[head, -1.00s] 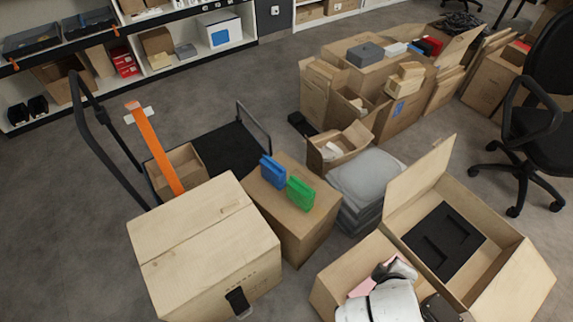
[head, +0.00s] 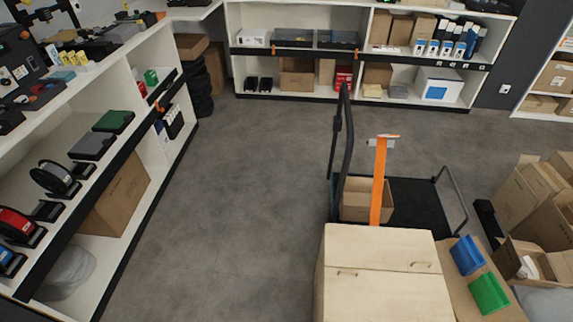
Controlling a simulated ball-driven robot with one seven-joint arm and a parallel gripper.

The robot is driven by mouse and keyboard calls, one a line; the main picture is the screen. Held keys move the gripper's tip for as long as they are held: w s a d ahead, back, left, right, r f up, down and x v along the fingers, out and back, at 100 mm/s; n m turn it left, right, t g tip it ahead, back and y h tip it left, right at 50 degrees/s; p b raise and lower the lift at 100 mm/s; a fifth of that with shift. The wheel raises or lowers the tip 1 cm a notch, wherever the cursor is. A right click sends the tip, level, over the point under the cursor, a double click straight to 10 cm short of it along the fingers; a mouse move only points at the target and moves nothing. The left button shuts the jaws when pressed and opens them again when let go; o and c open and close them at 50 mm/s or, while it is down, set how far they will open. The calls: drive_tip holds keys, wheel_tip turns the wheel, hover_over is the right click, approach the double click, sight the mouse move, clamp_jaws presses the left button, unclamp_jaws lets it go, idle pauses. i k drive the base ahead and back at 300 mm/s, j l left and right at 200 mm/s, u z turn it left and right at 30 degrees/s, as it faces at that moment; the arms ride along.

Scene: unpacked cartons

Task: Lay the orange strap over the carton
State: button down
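The orange strap (head: 380,180) shows as a long, straight, narrow band just behind the large carton. Its upper end is by a small white piece (head: 372,143), and its lower end meets the carton's far edge in the picture. I cannot tell whether it touches the carton. The large closed tan carton (head: 385,285) is at the bottom, right of centre, with its front cut off by the frame. Its top shows a seam and is bare. My gripper is not in view.
A black platform cart (head: 415,205) with a dark handle stands behind the carton, bearing an open box (head: 354,200). A blue item (head: 466,255) and a green item (head: 489,293) lie on a neighbouring carton. Shelves (head: 140,200) line the left. The middle floor is clear.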

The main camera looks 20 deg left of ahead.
sight(382, 142)
drive_tip(key=j+u, duration=0.15)
drive_tip(key=u, duration=0.25)
drive_tip(key=i+u, duration=0.15)
drive_tip(key=u, duration=0.3)
drive_tip(key=i+j+u, duration=0.1)
drive_tip(key=u, duration=0.3)
drive_tip(key=i+u, duration=0.15)
drive_tip(key=u, duration=0.25)
drive_tip(key=i+z, duration=0.15)
drive_tip(key=i, duration=0.55)
drive_tip(key=i+z, duration=0.15)
drive_tip(key=i, duration=0.5)
drive_tip(key=i+j+z, duration=0.15)
drive_tip(key=i, duration=0.55)
drive_tip(key=i+z, duration=0.2)
drive_tip(key=i, duration=0.45)
drive_tip(key=i+z, duration=0.2)
drive_tip(key=i, duration=0.4)
drive_tip(key=i+j+z, duration=0.2)
drive_tip(key=i, duration=0.45)
drive_tip(key=i+z, duration=0.2)
drive_tip(key=i, duration=0.45)
drive_tip(key=i+z, duration=0.15)
drive_tip(key=i, duration=0.45)
drive_tip(key=i+j+z, duration=0.2)
drive_tip(key=i, duration=0.4)
drive_tip(key=i+z, duration=0.85)
drive_tip(key=i+j+z, duration=0.4)
drive_tip(key=i+z, duration=0.1)
drive_tip(key=z, duration=3.2)
